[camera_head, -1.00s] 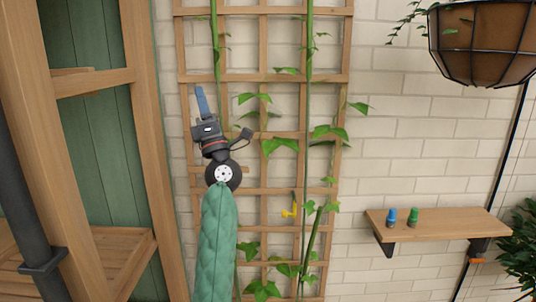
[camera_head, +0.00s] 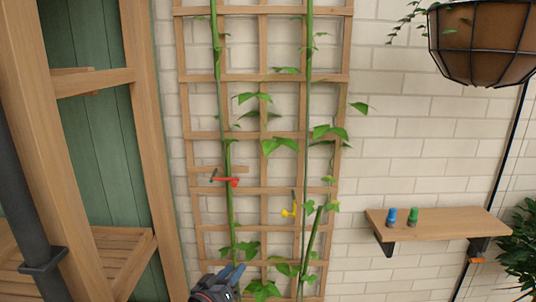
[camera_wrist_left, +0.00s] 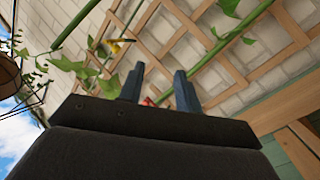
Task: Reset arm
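My left gripper (camera_head: 233,272) is low in the head view, at the bottom edge in front of the trellis (camera_head: 264,78). In the left wrist view its two blue fingers (camera_wrist_left: 160,85) stand apart with nothing held between them. A red clip (camera_head: 233,182) is on the trellis at the left green stem, above the gripper. A bit of the red clip (camera_wrist_left: 148,101) shows between the fingers in the wrist view. A yellow clip (camera_head: 288,212) is on the trellis near the right stem. My right gripper is in neither view.
A wooden wall shelf (camera_head: 440,222) at the right holds a blue item (camera_head: 391,216) and a green item (camera_head: 413,216). A hanging basket (camera_head: 484,45) is at the top right. A wooden cabinet frame (camera_head: 145,120) stands at the left.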

